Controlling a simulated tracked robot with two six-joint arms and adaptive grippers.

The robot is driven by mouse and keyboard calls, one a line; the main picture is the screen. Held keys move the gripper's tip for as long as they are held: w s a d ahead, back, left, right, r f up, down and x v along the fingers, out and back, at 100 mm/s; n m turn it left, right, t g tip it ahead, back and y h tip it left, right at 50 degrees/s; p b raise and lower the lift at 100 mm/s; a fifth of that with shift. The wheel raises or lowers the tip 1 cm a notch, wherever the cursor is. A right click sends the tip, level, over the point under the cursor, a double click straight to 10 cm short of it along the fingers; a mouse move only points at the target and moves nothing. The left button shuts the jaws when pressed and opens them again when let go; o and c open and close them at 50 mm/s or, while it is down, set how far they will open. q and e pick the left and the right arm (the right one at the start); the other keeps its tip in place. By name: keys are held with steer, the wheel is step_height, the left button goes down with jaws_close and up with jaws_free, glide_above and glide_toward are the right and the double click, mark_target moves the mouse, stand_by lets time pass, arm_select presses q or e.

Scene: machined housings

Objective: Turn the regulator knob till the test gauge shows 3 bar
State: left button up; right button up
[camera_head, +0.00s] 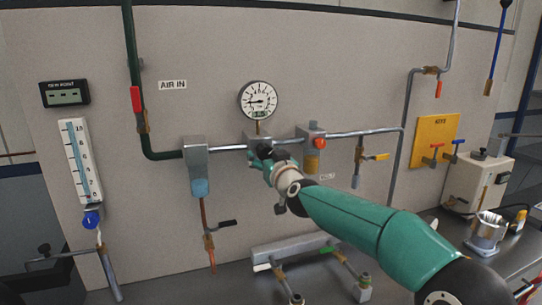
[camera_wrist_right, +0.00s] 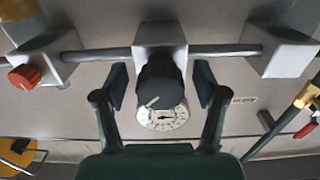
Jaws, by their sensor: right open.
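The round white test gauge (camera_head: 259,100) sits on the wall above the pipe; its needle points left, and its numbers are too small to read surely. The gauge also shows upside down in the right wrist view (camera_wrist_right: 163,117). The dark regulator knob (camera_wrist_right: 160,82) projects from a grey block (camera_head: 259,140) below the gauge. My right gripper (camera_wrist_right: 160,85) is open, with one finger on each side of the knob and small gaps visible. In the head view my right gripper (camera_head: 268,160) hides most of the knob. My left gripper is not in view.
A filter block (camera_head: 195,155) stands left of the regulator, and a block with a red knob (camera_head: 319,142) stands right of it. A blue-scaled flow tube (camera_head: 80,160) is at far left. A yellow plate (camera_head: 434,142) and a metal cup (camera_head: 487,232) are at right.

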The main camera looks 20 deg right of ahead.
steer(key=c, duration=1.1)
steer(key=shift+d, duration=0.1)
steer(key=shift+c, duration=0.2)
steer(key=shift+m, duration=0.3)
steer(key=m+b, duration=0.1)
steer(key=m, duration=0.3)
steer(key=shift+a+m+b, duration=0.15)
steer(key=shift+m+b, duration=0.1)
steer(key=shift+m, duration=0.8)
steer(key=shift+a+m+b, duration=0.1)
steer(key=shift+m+b, duration=0.1)
steer(key=shift+m, duration=0.85)
